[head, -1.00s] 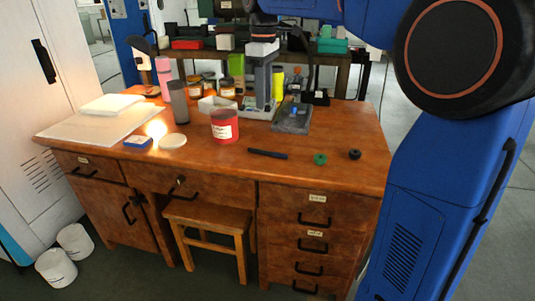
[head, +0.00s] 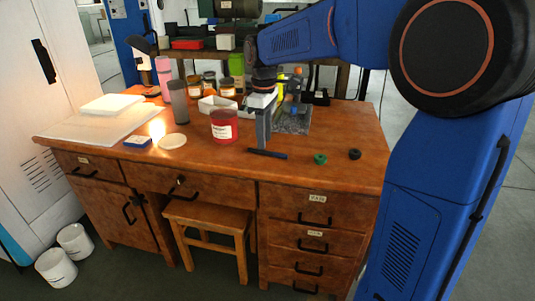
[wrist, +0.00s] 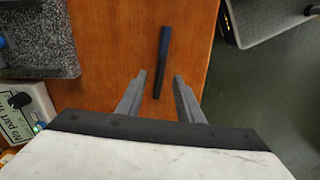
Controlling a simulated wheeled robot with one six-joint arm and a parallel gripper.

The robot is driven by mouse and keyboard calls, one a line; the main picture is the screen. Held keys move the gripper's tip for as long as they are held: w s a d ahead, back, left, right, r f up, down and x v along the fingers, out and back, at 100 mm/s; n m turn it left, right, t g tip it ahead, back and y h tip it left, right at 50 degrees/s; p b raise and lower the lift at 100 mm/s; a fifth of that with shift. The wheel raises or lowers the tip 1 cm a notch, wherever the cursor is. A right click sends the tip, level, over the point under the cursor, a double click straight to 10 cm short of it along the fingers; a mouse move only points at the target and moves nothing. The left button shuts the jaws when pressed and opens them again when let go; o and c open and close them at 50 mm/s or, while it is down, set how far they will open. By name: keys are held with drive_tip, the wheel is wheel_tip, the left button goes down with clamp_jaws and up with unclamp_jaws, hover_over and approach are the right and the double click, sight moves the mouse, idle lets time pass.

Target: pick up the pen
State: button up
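The pen (head: 267,153) is dark with a blue part and lies flat on the wooden desk (head: 210,170), close to its front edge. In the wrist view the pen (wrist: 162,62) points up the picture, its dark end between the fingertips. My gripper (head: 263,146) is above the desk at the pen, pointing down. In the wrist view my gripper (wrist: 160,77) is open, one finger on each side of the pen's line, with bare wood showing on both sides. I cannot tell the exact height left between fingertips and pen.
A green ring (head: 320,159) and a black ring (head: 355,154) lie right of the pen. A red tin (head: 224,126) stands left of it. A speckled grey block (wrist: 40,38) lies behind my gripper. The desk's front edge is close.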

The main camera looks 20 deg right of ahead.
sight(268, 153)
drive_tip(key=shift+f, duration=1.8)
clamp_jaws()
